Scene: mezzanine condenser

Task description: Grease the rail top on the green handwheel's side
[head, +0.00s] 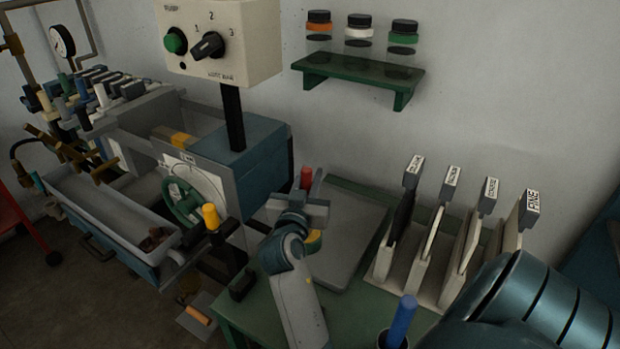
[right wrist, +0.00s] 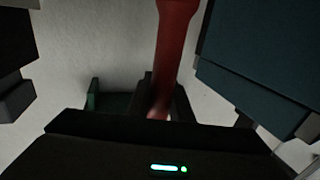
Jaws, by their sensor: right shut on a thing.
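My right gripper (head: 303,205) is shut on a red-handled tool (head: 306,178), held upright above the green bench and grey tray. The red handle (right wrist: 175,45) runs down into the gripper in the right wrist view; the tool's working end is hidden. The green handwheel (head: 183,204) sits on the near face of the blue-and-grey machine at left, apart from my gripper. A grey rail (head: 132,145) runs left from the machine's blue housing, on the handwheel's side. I cannot tell whether grease is on it. My left gripper is out of view.
A yellow-knobbed lever (head: 211,217) stands between the handwheel and my gripper. A control box (head: 220,40) on a post rises behind. A slotted rack (head: 440,245) of labelled pieces and a blue handle (head: 402,320) stand right. A wall shelf (head: 360,72) holds several jars.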

